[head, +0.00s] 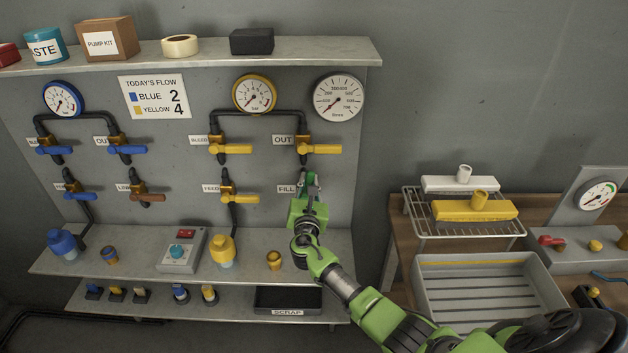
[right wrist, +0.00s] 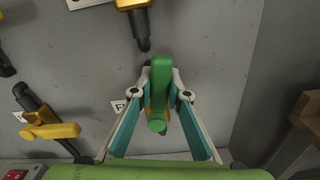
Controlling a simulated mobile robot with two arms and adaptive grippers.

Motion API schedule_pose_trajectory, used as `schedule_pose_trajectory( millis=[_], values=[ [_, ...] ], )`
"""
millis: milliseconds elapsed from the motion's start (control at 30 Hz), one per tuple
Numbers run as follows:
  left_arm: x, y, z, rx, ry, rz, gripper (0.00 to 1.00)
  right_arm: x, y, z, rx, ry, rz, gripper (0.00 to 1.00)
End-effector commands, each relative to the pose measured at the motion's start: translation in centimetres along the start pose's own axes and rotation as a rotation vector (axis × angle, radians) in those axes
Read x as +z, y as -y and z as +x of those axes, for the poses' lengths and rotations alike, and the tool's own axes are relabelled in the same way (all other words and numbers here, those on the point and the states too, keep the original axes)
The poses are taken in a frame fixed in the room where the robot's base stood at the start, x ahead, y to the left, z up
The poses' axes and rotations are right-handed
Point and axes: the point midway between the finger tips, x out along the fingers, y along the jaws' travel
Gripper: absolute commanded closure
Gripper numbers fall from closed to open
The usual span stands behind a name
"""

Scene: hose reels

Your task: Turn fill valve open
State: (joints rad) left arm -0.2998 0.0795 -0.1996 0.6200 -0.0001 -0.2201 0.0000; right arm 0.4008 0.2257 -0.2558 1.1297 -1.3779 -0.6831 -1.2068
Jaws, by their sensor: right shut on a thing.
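The fill valve's green handle (right wrist: 160,80) stands between the fingers of my right gripper (head: 310,184) in the right wrist view. Both fingers (right wrist: 160,95) are closed against its sides. The handle runs roughly up and down in that picture, with its rounded end toward the camera. In the head view the gripper covers most of the valve, just right of the FILL label (head: 286,189) on the grey panel. My left gripper is not in view.
The OUT valve's yellow handle (head: 322,149) is just above, and the FEED valve's yellow handle (head: 240,198) is to the left. A large white gauge (head: 339,97) hangs above right. A shelf (head: 135,262) with fittings lies below. The panel right of the gripper is bare.

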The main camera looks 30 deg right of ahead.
Motion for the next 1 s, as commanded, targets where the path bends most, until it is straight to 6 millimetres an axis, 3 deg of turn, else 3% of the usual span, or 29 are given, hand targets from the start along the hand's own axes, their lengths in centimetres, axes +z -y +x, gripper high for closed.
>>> schedule_pose_trajectory(
  millis=[400, 1000],
  values=[
    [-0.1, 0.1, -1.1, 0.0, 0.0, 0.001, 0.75, -0.2, -1.3, 0.0, -0.001, -0.002, -0.207, 1.0],
    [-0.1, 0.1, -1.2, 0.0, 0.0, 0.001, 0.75, -0.5, -1.5, -0.1, 0.0, -0.003, -0.244, 1.0]
  ],
)
